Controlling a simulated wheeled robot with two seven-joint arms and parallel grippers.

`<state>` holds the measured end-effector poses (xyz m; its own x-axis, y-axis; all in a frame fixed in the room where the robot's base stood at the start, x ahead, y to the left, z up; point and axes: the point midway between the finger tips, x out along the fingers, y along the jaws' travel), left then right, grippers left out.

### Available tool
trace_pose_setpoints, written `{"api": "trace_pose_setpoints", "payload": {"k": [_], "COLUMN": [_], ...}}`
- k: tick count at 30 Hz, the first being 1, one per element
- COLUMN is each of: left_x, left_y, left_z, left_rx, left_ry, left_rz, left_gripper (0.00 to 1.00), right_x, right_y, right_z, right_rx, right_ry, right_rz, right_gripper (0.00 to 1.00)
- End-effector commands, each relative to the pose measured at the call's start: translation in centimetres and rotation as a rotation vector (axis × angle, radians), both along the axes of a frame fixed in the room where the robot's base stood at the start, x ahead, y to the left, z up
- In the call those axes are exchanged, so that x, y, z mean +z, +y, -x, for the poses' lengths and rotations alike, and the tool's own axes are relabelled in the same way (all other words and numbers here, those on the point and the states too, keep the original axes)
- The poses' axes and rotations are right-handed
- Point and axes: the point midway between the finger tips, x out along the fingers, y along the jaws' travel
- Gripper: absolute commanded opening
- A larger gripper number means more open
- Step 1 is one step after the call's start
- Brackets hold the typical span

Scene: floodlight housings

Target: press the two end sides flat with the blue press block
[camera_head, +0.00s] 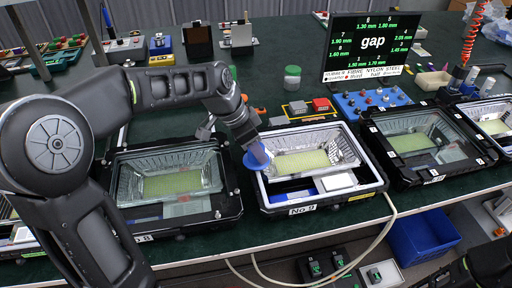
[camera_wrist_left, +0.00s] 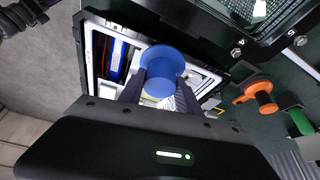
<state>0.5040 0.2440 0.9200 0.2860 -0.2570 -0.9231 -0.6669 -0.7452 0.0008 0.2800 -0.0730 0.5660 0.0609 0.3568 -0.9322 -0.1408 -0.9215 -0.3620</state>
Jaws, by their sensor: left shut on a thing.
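The blue press block (camera_head: 256,158) is round and is held in my left gripper (camera_head: 247,142). It is at the left rim of the open floodlight housing marked No 9 (camera_head: 322,203), beside its silver reflector (camera_head: 338,146); I cannot tell whether it touches. In the left wrist view the block (camera_wrist_left: 162,68) sits between the two dark fingers of my left gripper (camera_wrist_left: 160,95), with part of the housing (camera_wrist_left: 98,22) behind it. The block and fingers hide part of that rim.
Closed-looking housings stand left (camera_head: 170,182) and right (camera_head: 425,145) of No 9. A screen (camera_head: 372,48) reading "gap" stands behind. An orange-handled tool (camera_wrist_left: 258,92) lies beside the housing. A pale cable (camera_head: 390,215) hangs over the table's front edge.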

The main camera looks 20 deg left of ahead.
Motion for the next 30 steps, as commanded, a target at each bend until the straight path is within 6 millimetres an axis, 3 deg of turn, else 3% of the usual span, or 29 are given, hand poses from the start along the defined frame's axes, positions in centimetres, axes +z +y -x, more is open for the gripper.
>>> {"api": "trace_pose_setpoints", "payload": {"k": [30], "left_x": [-1.6], "left_y": [0.0], "left_z": [0.0], "left_rx": [0.000], "left_ry": [0.000], "left_rz": [0.000], "left_gripper": [0.00], "right_x": [-1.4], "right_y": [0.0], "right_z": [0.0], "right_rx": [0.000], "right_ry": [0.000], "right_rz": [0.000], "right_gripper": [0.36]}}
